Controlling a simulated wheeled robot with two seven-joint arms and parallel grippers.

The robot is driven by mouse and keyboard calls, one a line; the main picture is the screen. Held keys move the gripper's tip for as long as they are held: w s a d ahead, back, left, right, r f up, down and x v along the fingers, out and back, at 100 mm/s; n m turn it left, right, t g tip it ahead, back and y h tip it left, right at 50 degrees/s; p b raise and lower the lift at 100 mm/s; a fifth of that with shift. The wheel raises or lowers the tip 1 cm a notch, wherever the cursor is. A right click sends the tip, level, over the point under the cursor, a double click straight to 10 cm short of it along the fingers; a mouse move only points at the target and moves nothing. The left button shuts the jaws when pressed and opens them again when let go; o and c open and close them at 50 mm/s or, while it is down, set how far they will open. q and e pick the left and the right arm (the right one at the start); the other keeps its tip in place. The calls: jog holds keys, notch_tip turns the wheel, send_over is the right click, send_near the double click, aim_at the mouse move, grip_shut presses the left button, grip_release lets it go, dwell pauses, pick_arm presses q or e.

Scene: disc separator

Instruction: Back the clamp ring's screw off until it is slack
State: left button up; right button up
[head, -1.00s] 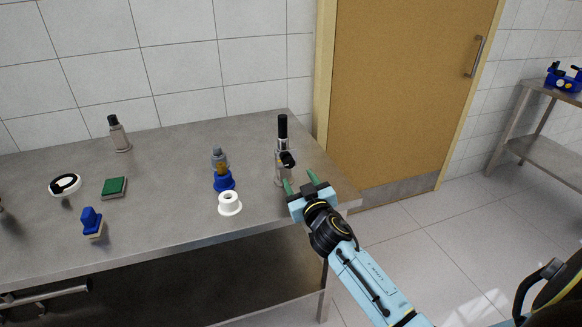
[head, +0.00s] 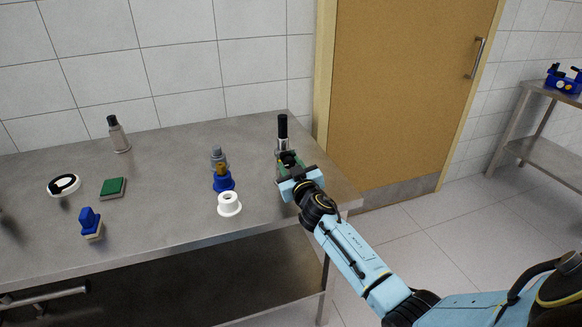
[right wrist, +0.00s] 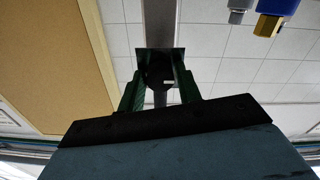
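The clamp ring's black screw knob (right wrist: 158,72) shows in the right wrist view, between the green fingers of my right gripper (right wrist: 160,80). A grey metal column stands behind it. In the head view the upright silver stand with a black top (head: 283,133) is at the table's right end. My right gripper (head: 289,166) is in front of it and hides its lower part, the ring and the knob. The fingers lie close on both sides of the knob; I cannot tell whether they press on it. My left gripper is not in view.
On the metal table (head: 170,185) stand a blue-based fitting (head: 223,181), a white flanged ring (head: 229,204), a dark-capped bottle (head: 118,134), a green pad (head: 113,187), a blue-handled block (head: 91,222) and a white-and-black ring (head: 63,185). A door (head: 400,90) is behind at the right.

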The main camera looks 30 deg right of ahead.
jog(key=c, duration=0.5)
